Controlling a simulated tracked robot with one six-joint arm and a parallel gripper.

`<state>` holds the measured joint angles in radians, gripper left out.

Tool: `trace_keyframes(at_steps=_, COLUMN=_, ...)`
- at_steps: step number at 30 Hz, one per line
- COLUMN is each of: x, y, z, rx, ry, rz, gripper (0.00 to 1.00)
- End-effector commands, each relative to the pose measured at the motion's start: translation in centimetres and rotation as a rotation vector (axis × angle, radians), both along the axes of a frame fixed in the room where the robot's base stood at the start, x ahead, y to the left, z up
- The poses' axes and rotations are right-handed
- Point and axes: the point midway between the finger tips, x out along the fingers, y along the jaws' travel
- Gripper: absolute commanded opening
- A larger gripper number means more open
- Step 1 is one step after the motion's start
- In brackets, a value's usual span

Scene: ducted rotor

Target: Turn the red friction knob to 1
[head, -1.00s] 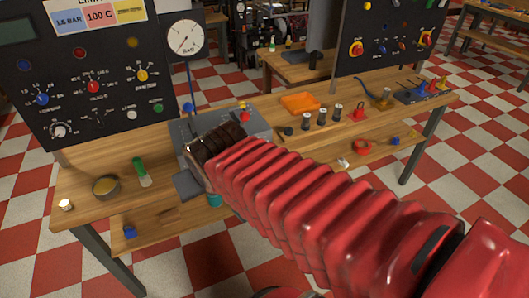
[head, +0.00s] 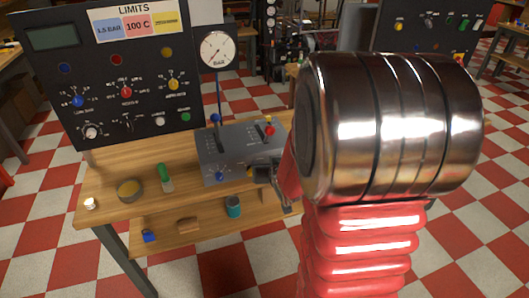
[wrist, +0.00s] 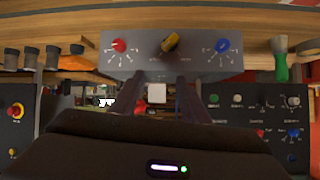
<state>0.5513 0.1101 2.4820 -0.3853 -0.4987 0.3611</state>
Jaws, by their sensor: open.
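The red friction knob (wrist: 118,45) is on the front face of the grey box (wrist: 140,65), at the left in the wrist view, with a small scale around it. Its exact setting is too small to read. A yellow knob (wrist: 170,43) and a blue knob (wrist: 222,46) are in the same row. My gripper (wrist: 160,82) is open and empty, its two fingers pointing at the box. The red knob shows just beyond and left of the left fingertip. In the head view my gripper (head: 276,182) is by the box's front right, and my arm hides the red knob.
A black panel with dials (head: 120,85) stands at the left. A round gauge (head: 217,49) rises behind the box. A lever with a red ball (head: 269,130) is on the box top.

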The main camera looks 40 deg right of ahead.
Motion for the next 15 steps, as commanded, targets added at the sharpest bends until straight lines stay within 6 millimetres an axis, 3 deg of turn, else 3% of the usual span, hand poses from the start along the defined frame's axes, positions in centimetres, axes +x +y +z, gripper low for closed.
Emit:
trace_keyframes(at_steps=6, x=-0.2, y=-2.9, z=-3.4, rx=0.066, ry=-0.106, rz=-0.021, gripper=0.42)
trace_keyframes(at_steps=15, x=-1.8, y=-5.6, z=-7.2, rx=0.186, ry=-0.282, rz=-0.047, gripper=0.42)
